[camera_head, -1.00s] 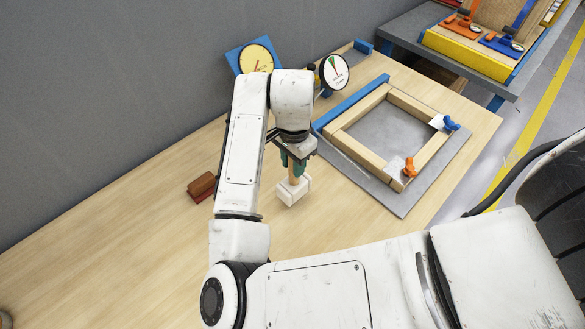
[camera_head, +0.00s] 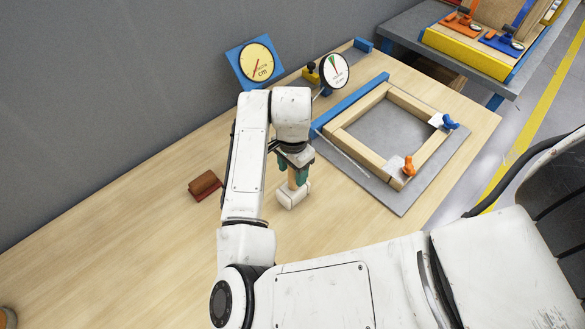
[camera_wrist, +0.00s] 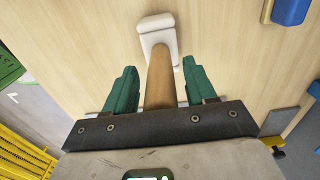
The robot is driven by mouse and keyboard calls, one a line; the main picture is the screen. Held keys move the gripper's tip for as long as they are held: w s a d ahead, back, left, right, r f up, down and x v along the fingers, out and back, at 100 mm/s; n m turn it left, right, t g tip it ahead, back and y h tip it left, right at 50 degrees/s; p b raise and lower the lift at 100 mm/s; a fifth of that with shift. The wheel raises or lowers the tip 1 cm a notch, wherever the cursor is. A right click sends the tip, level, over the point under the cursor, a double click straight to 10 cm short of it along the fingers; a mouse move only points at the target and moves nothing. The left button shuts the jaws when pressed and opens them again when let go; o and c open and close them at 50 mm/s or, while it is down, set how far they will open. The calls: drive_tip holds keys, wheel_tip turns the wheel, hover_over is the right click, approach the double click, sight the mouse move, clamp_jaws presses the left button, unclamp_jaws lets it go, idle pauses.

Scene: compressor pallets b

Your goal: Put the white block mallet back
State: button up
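The white block mallet (camera_head: 294,195) has a white block head and a wooden handle. It appears to stand upright on the wooden table, head down, handle pointing up. In the wrist view its white head (camera_wrist: 157,33) lies beyond the fingers and the handle runs between them. My gripper (camera_head: 293,168) is above the head, with its green fingers on either side of the handle. In the wrist view the gripper (camera_wrist: 160,80) is open, with a narrow gap on each side of the handle. The handle's upper end is hidden by my gripper.
A brown block (camera_head: 204,184) lies left of my arm. A wooden frame (camera_head: 349,149) with orange and blue clamps rests on a grey plate (camera_head: 402,204) at right. Two dials, one yellow (camera_head: 257,62) and one white (camera_head: 334,70), stand behind. The table's left front is clear.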

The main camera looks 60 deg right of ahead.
wheel_tip(320, 180, up, 12)
drive_tip(key=shift+r+b, duration=0.2)
drive_tip(key=shift+b, duration=0.2)
idle(0.3)
